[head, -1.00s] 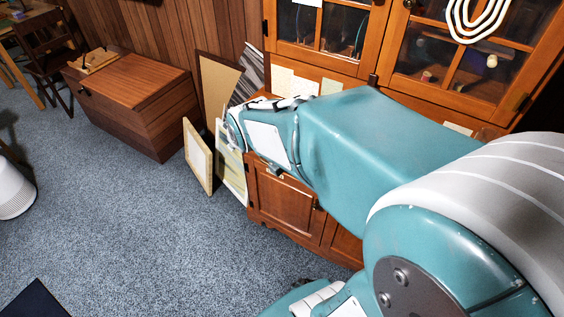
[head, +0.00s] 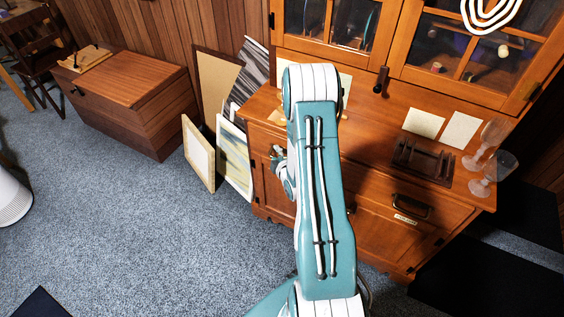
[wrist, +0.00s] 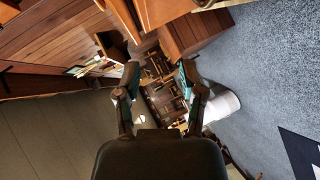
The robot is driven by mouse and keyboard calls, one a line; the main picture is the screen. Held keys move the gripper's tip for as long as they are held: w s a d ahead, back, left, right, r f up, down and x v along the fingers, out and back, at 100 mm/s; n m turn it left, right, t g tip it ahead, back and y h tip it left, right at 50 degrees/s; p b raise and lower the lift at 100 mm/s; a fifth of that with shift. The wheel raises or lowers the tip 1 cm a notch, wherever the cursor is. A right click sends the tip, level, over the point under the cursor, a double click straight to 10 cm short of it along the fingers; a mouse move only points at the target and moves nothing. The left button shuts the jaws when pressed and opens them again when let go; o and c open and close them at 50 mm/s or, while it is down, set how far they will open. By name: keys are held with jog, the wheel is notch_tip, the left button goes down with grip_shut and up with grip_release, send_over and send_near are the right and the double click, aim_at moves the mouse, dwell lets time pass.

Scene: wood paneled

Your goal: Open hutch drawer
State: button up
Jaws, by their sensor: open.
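The wooden hutch (head: 365,140) stands at the right in the head view, with glass doors above and a counter over drawers and cupboard doors. A drawer front (head: 440,222) with a dark cup handle (head: 411,206) and a small label below it shows right of my arm and looks closed. My arm stands in front of the hutch and hides its middle. My gripper (wrist: 160,75) is open and empty in the wrist view, its two fingers apart, facing the room and not the drawer. In the head view the fingers are mostly hidden behind my arm.
On the counter are a dark rack (head: 424,160), paper cards (head: 461,130) and clear glasses (head: 492,172). Framed pictures (head: 199,155) lean left of the hutch. A wooden chest (head: 130,95) stands further left.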

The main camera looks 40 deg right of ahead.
jog(key=s+d+f+n+t+h, duration=0.1)
jog(key=s+d+f+t+h, duration=0.1)
jog(key=s+f, duration=0.6)
jog(key=x, duration=0.7)
jog(key=a+f+x, duration=0.1)
jog(key=x, duration=0.3)
jog(key=shift+w+d+f, duration=0.1)
jog(key=shift+w, duration=0.4)
grip_shut()
